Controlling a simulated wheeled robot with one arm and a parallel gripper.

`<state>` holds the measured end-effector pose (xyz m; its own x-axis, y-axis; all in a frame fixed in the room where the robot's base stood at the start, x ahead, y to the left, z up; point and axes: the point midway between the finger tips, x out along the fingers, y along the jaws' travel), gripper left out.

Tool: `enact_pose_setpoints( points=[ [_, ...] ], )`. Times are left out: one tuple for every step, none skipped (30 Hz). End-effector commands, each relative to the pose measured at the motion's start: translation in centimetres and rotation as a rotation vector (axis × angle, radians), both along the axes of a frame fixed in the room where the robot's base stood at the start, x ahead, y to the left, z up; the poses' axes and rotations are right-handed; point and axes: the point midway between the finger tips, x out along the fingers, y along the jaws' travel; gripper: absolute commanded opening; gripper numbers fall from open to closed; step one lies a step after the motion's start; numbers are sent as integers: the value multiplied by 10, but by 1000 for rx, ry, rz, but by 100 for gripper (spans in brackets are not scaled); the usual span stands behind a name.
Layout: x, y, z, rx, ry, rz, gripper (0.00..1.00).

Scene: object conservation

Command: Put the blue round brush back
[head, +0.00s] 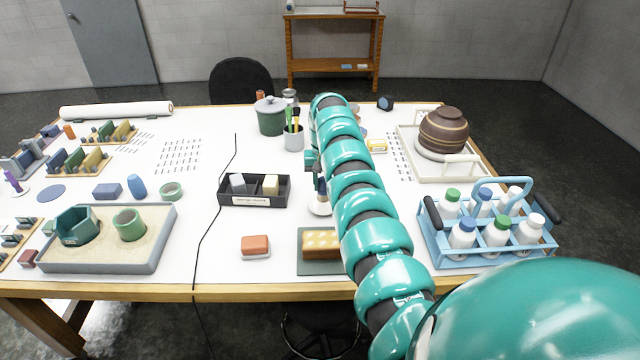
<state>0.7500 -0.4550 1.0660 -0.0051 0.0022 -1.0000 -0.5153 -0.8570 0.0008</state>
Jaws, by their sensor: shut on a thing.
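My gripper (313,162) is pointed down in the middle of the table, partly hidden behind my teal arm. It is shut on a slim, dark blue thing (319,184), which looks like the blue round brush. The brush hangs upright over a small white round piece (319,208). I cannot tell whether the two touch. A pale grey cup (293,141) stands to the left and behind, with several brushes in it, green, yellow and dark.
A black two-part tray (226,198) with two blocks stands left of the gripper. A dark green lidded pot (270,121) stands behind the cup. A brown-topped sponge-like block (321,242) lies in front. A blue bottle carrier (487,253) is at right. A black cable crosses the table.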

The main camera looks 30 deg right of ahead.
Motion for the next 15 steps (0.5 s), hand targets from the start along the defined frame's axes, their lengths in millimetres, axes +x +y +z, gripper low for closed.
enact_pose_setpoints(
  points=[
    [-1, 0, -4, 1, 2, -1, 7],
    [-2, -1, -7, 1, 2, -2, 7],
    [-2, -1, -12, 1, 2, -2, 7],
    [-3, -2, -16, 1, 2, -3, 7],
    [-4, -2, -20, 1, 2, -4, 7],
    [-5, -2, -25, 0, 1, -4, 7],
    [-5, -2, -28, 1, 2, -4, 7],
    [-5, -2, -31, 1, 2, -4, 7],
    [-6, -2, -33, 0, 1, -4, 7],
    [-5, -2, -34, 0, 0, -4, 7],
    [-5, -2, -34, 0, 0, -4, 7],
    [-5, -2, -34, -1, -1, -3, 7],
    [-5, -2, -34, -1, -1, -3, 7],
    [-5, -2, -34, -1, -1, -3, 7],
    [-5, -2, -34, -1, -1, -3, 7]
  ],
)
